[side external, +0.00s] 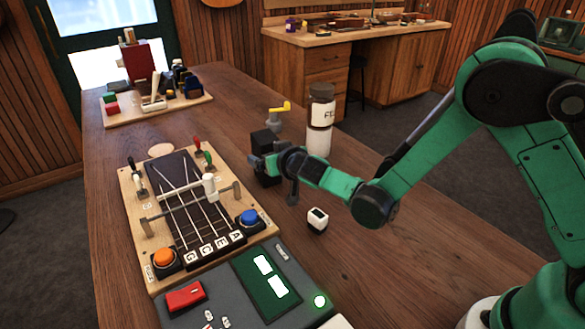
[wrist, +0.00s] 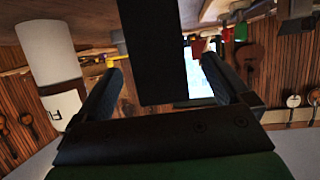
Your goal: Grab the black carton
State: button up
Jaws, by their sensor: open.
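The black carton (side external: 264,142) stands upright on the wooden table, right of the fretboard panel. My gripper (side external: 262,166) is at the carton's middle height in the side view, covering part of it. In the wrist view the black carton (wrist: 155,50) fills the space between the two fingers of my gripper (wrist: 162,88). The fingers are open, one on each side, and a gap shows beside the carton at right. Whether either finger touches it I cannot tell.
A white jar (side external: 320,128) with a dark lid stands close behind the carton, near a yellow-handled item (side external: 280,110). The fretboard panel (side external: 130,205) is at left. Bare table lies at right.

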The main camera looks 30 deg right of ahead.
jog(key=shift+x, duration=2.05)
jog(key=c, duration=1.4)
jog(key=shift+c, duration=0.2)
jog(key=shift+r, duration=0.1)
